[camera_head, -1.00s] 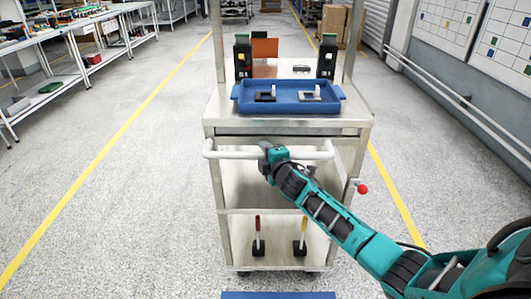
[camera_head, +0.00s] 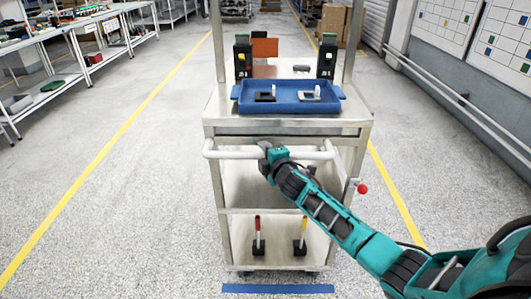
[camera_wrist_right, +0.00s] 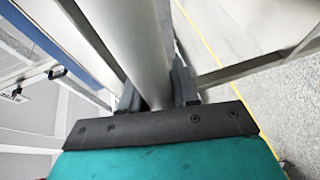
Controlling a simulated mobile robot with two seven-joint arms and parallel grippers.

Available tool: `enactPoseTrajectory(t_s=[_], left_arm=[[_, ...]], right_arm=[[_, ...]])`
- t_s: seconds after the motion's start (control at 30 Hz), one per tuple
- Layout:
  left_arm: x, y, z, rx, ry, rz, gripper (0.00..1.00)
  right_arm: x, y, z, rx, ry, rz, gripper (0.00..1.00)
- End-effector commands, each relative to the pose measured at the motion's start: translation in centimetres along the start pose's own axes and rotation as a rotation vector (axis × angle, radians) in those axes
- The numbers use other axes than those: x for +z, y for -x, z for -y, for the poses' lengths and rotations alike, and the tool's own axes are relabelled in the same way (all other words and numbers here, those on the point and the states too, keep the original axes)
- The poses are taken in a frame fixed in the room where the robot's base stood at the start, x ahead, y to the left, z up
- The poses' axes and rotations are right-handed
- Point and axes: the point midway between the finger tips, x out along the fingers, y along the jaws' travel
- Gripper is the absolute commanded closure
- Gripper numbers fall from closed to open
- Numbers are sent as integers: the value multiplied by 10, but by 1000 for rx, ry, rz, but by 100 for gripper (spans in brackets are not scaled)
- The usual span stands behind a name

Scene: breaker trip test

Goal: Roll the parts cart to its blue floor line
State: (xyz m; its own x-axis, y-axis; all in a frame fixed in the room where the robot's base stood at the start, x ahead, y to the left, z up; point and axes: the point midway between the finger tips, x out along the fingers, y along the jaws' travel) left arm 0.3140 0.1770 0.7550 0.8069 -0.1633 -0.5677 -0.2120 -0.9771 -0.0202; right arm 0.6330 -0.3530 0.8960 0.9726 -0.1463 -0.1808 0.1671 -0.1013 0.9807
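The parts cart (camera_head: 290,128) stands upright ahead of me, a metal cart with shelves and a white front handle (camera_head: 228,154). My right gripper (camera_head: 268,152) is at the middle of that handle. In the right wrist view, the gripper (camera_wrist_right: 157,92) has its dark fingers on either side of the handle bar (camera_wrist_right: 140,45), closed on it. The blue floor line (camera_head: 278,289) lies on the floor on my side of the cart, just below its bottom shelf in the picture. A narrow strip of floor shows between them. My left gripper is out of view.
A blue tray (camera_head: 290,107) with small parts sits on the cart top. A red-knobbed lever (camera_head: 362,188) sticks out at the cart's right. Yellow floor lines (camera_head: 112,145) run on both sides. Shelving (camera_head: 72,60) stands left and a railed wall right. The floor beside the cart is clear.

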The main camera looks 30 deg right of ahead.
Motion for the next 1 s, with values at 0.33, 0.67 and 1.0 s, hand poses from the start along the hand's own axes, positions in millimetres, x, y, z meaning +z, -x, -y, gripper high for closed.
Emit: enactPoseTrajectory(t_s=[0.33, 0.67, 1.0], left_arm=[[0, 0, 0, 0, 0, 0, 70], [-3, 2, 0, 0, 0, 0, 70], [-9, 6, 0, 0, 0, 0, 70]], right_arm=[[1, 0, -1, 1, 0, 1, 49], [1, 12, -1, 1, 1, 1, 49], [0, 72, 0, -1, 0, 0, 49]])
